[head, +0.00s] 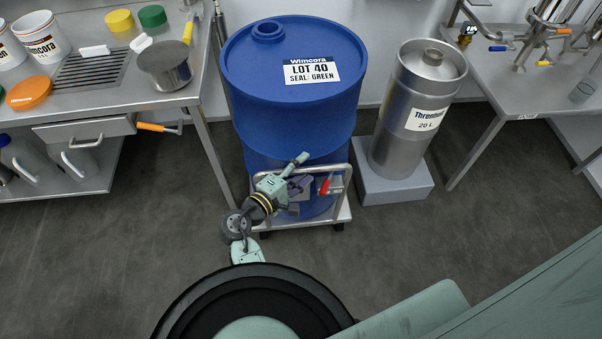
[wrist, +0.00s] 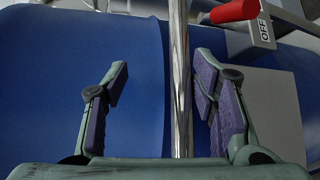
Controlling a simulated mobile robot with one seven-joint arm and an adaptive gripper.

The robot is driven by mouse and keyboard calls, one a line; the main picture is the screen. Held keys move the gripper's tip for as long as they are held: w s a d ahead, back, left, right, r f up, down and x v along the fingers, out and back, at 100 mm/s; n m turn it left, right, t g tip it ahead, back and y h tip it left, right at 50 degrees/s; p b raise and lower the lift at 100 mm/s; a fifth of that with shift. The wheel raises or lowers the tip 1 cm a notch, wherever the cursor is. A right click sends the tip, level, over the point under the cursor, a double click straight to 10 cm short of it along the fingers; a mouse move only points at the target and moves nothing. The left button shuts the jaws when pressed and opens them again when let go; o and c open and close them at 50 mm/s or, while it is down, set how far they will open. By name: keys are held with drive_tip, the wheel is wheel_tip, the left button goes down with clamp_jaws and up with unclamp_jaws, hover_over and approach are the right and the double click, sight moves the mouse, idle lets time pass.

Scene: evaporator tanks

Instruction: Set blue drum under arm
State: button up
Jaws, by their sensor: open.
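The blue drum (head: 290,120), labelled LOT 40 and SEAL: GREEN, stands upright on a low wheeled cart (head: 300,222) with a metal push handle. The drum's blue wall (wrist: 45,80) also fills much of the wrist view. My gripper (head: 297,187) is at the cart's handle, in front of the drum. In the wrist view my gripper (wrist: 162,72) is open, with the shiny handle bar (wrist: 180,70) between its fingers, nearer the right one. A red lever (head: 325,184) sits on the cart handle, just right of my gripper; an OFF label (wrist: 264,29) is beside it.
A steel keg (head: 412,120) on a grey block (head: 400,187) stands close right of the drum. A left bench (head: 100,98) holds tubs, lids and a pot. A right table (head: 500,95) carries pipework with coloured handles. The floor in front (head: 480,240) is clear.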

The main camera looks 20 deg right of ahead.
sight(296, 138)
drive_tip(key=o, duration=1.1)
drive_tip(key=r, duration=0.7)
drive_tip(key=shift+w, duration=0.2)
drive_tip(key=shift+s+r, duration=0.15)
drive_tip(key=shift+r, duration=0.4)
drive_tip(key=c, duration=0.5)
drive_tip(key=shift+a, duration=0.1)
drive_tip(key=c, duration=0.7)
drive_tip(key=shift+f, duration=0.15)
drive_tip(key=shift+f, duration=0.1)
